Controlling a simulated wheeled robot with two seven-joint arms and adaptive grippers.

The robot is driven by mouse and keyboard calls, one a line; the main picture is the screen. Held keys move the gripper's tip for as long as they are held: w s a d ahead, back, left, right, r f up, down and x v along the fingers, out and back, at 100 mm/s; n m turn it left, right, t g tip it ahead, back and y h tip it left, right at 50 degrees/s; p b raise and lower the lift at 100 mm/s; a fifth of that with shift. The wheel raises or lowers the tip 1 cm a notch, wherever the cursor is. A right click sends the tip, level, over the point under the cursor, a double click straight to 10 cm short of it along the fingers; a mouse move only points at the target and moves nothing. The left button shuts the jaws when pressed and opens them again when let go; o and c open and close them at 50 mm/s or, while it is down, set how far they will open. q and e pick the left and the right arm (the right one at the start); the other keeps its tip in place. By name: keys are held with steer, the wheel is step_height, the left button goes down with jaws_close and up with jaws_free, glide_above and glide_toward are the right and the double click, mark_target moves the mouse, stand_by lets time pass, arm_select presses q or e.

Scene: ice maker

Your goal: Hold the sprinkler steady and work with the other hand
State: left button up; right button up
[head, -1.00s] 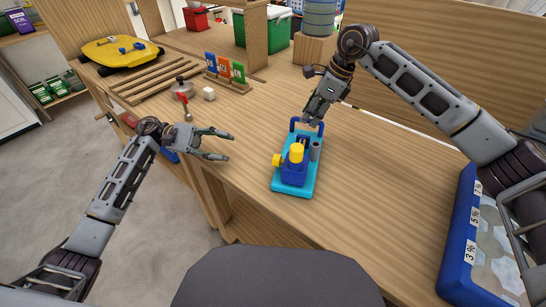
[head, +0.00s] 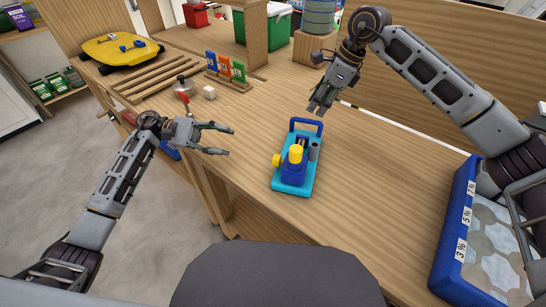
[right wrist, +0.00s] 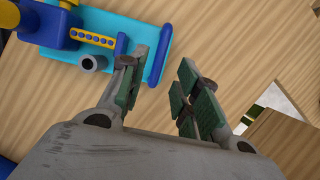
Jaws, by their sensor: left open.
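The sprinkler (head: 292,183) stands on the wooden table. It has a teal base, a blue body, yellow knobs, a grey tube and a blue loop handle (head: 306,122) at its far end. It shows at the upper left of the right wrist view (right wrist: 105,15). My left gripper (head: 229,141) is open and empty, left of the sprinkler near the table's edge.
A blue-rimmed tray (head: 455,225) with percent labels lies at the right. The table around the sprinkler is mostly clear.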

steer(key=shift+d+r, duration=0.2)
steer(key=shift+r, duration=0.35)
steer(key=o, duration=0.6)
steer(key=shift+c, duration=0.2)
steer(key=shift+r, duration=0.1)
steer(key=v, duration=1.1)
steer(key=shift+r, duration=0.35)
steer(key=shift+s+d+f, duration=0.1)
